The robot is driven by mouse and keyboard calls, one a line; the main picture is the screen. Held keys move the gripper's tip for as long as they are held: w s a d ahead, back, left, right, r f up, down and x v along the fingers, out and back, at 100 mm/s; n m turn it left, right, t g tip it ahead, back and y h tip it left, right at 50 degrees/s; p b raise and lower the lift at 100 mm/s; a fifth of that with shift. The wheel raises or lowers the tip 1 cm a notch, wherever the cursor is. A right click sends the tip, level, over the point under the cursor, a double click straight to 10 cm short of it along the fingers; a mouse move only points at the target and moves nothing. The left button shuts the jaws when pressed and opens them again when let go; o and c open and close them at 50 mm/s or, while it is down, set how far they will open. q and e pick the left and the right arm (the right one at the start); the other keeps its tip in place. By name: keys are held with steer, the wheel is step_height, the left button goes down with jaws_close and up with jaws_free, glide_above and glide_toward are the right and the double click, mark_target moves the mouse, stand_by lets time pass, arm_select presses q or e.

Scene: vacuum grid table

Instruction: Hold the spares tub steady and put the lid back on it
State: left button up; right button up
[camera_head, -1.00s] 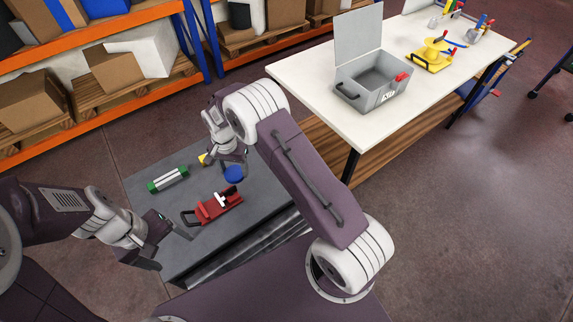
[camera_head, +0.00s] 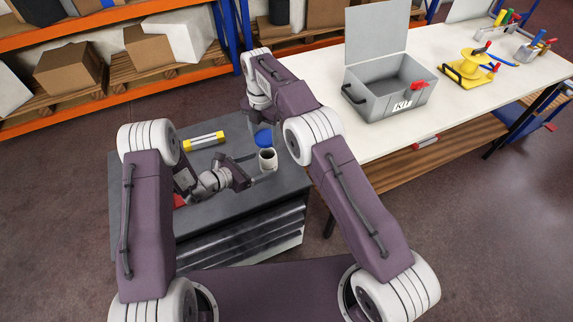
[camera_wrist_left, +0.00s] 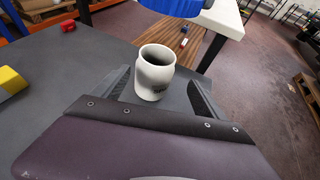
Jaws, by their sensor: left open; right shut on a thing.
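The cream spares tub (camera_head: 268,161) stands upright and uncovered on the dark bench top near its right edge. In the left wrist view the tub (camera_wrist_left: 154,76) stands between the two fingers of my left gripper (camera_wrist_left: 160,92), with its dark inside showing. My left gripper (camera_head: 254,169) is open around the tub's near side; I cannot tell if a finger touches it. The blue lid (camera_head: 264,137) is held by my right gripper (camera_head: 259,119), just behind and above the tub. The lid also shows at the top of the left wrist view (camera_wrist_left: 176,7). My right fingertips are partly hidden.
A yellow-and-white bar (camera_head: 204,141) lies on the bench (camera_head: 130,210). A red thing (camera_head: 179,201) is mostly hidden by my left arm. A white table (camera_head: 345,135) to the right carries an open grey box (camera_head: 395,104) and a yellow spool stand (camera_head: 470,70).

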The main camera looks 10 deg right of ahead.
arm_select(q)
steer(key=shift+w+a+f+n+t, duration=0.1)
steer(key=shift+w+f+n+t, duration=0.25)
steer(key=shift+w+n+t, duration=0.1)
arm_select(e)
steer(key=shift+d+r+n, duration=0.1)
steer(key=shift+n, duration=0.5)
arm_select(q)
steer(key=x, duration=0.7)
steer(key=shift+w+f, duration=0.1)
steer(key=shift+f, duration=0.05)
jaws_close()
arm_select(e)
steer(key=shift+f, duration=2.5)
